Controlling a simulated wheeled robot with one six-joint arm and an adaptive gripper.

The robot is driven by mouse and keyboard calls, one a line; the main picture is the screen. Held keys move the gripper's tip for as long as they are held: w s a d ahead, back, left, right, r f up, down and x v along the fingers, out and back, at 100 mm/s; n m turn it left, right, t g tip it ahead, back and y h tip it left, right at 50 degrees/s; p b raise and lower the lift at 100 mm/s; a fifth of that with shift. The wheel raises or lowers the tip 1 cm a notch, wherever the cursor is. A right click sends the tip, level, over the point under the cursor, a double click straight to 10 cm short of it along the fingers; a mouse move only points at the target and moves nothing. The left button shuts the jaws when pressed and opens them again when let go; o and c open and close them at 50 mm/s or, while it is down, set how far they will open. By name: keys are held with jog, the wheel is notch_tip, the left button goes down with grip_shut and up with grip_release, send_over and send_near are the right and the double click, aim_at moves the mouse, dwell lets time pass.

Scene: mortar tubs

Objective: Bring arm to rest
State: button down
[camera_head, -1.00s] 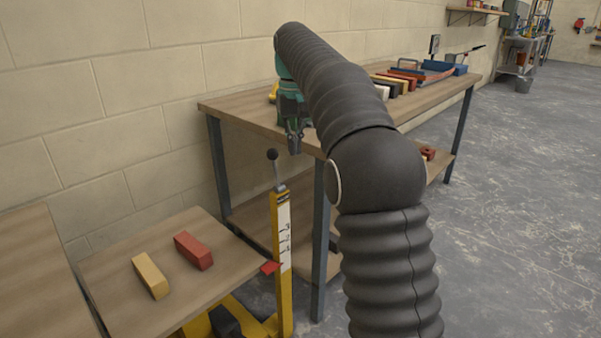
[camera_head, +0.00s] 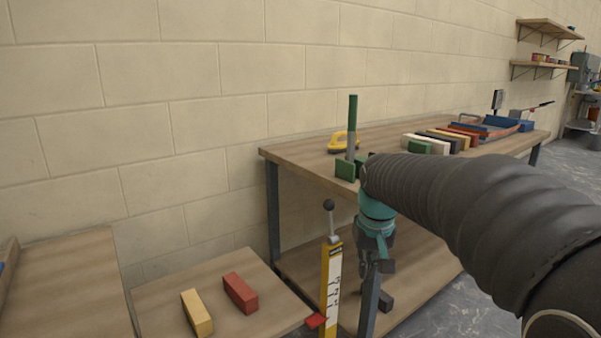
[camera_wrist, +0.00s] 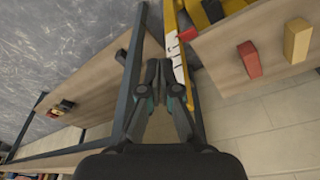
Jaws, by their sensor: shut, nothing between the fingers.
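My arm reaches in from the right in the head view, in its black ribbed sleeve. My gripper (camera_head: 371,282) hangs downward in front of the workbench (camera_head: 305,160), beside its front leg and right of the yellow lift post. In the wrist view my gripper (camera_wrist: 158,68) shows with its fingertips together and nothing between them. The fingers point toward the gap between the bench leg and the yellow post (camera_wrist: 178,60).
A low table (camera_head: 235,320) at the left holds a yellow block (camera_head: 197,313) and a red block (camera_head: 240,292). The yellow lift post (camera_head: 331,285) with a lever stands close to my gripper. Several coloured blocks and a tray (camera_head: 485,128) lie on the workbench.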

jog(key=s+d+f+t, duration=0.1)
jog(key=s, duration=1)
jog(key=s+d+f+t, duration=0.1)
jog(key=s+t, duration=0.1)
jog(key=s, duration=1)
jog(key=shift+f+m, duration=0.3)
